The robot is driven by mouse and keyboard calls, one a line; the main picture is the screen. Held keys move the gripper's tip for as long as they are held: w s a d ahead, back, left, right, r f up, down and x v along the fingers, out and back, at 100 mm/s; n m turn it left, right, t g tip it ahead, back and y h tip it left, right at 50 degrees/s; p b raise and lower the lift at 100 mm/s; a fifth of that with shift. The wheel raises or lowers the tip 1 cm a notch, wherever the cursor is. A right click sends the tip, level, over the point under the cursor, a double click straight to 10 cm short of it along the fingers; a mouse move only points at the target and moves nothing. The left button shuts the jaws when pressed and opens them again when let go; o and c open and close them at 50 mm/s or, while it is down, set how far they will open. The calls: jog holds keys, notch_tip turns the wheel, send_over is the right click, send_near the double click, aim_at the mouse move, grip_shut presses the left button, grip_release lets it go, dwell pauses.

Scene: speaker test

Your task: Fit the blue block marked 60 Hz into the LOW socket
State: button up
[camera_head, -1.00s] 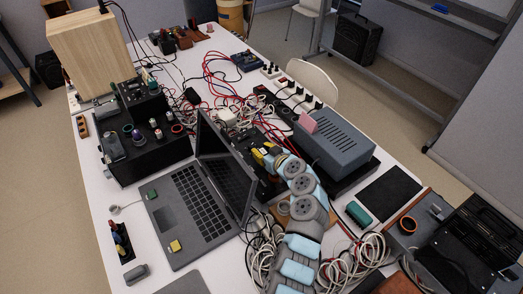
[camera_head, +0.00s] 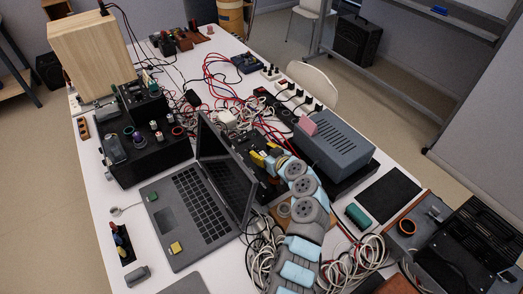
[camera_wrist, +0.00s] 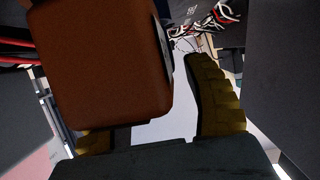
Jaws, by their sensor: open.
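My gripper (camera_head: 266,159) is at the end of my blue-and-grey arm, just right of the open laptop, among dark equipment and cables. In the wrist view my gripper (camera_wrist: 165,115) shows two yellowish ridged fingers, spread apart. A large brown block-like thing (camera_wrist: 100,60) is very close to the camera and covers much of the left finger. Pale table shows between the fingers, and no thing is seen clamped there. I cannot make out the blue block marked 60 Hz or the LOW socket in either view; no such markings are readable.
The laptop (camera_head: 196,207) stands open left of my arm. A grey vented box (camera_head: 340,142) stands right of my gripper. White cables (camera_head: 352,262) lie near the arm, and red cables (camera_head: 214,72) lie farther back. A black panel box (camera_head: 140,150) is at left.

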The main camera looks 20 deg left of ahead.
jog(key=p+v, duration=0.1)
jog(key=v, duration=1)
jog(key=shift+s+d, duration=0.2)
jog(key=shift+d, duration=0.05)
